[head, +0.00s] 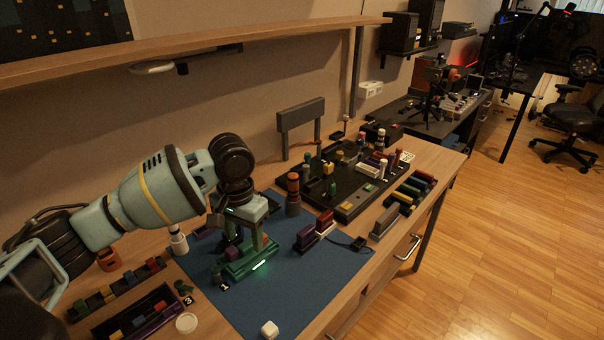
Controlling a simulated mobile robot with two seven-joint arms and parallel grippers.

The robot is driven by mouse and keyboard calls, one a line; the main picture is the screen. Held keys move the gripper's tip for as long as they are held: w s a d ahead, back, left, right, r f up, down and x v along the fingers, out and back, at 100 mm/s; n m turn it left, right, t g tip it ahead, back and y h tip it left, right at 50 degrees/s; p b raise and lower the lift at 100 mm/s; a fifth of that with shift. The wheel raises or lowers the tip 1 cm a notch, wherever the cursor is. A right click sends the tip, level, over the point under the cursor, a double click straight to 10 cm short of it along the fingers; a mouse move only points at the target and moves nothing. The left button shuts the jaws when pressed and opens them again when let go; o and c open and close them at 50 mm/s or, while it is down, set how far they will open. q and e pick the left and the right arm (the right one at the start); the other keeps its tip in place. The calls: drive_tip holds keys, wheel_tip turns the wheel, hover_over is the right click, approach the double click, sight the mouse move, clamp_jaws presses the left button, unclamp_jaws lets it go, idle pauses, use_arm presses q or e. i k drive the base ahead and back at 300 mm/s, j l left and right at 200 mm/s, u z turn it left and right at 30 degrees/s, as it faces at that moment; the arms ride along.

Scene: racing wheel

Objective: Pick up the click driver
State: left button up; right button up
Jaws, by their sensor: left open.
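My left gripper (247,243) points down over the blue mat (335,262), its fingers apart, close above a dark green base (250,266) with a glowing strip. A purple piece shows between the fingers; whether they touch anything cannot be told. No tool can be named with certainty as the click driver. An upright red-orange and dark banded handle-like piece (293,186) stands in a grey holder on the mat, right of the gripper and apart from it. My right gripper is not in view.
A black tray (350,211) of small parts stands behind the mat. Purple (305,238) and red blocks sit right of the gripper. Part trays (140,318) fill the left. The mat's front right is mostly clear.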

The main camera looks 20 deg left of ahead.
sight(293, 179)
drive_tip(key=i, duration=0.95)
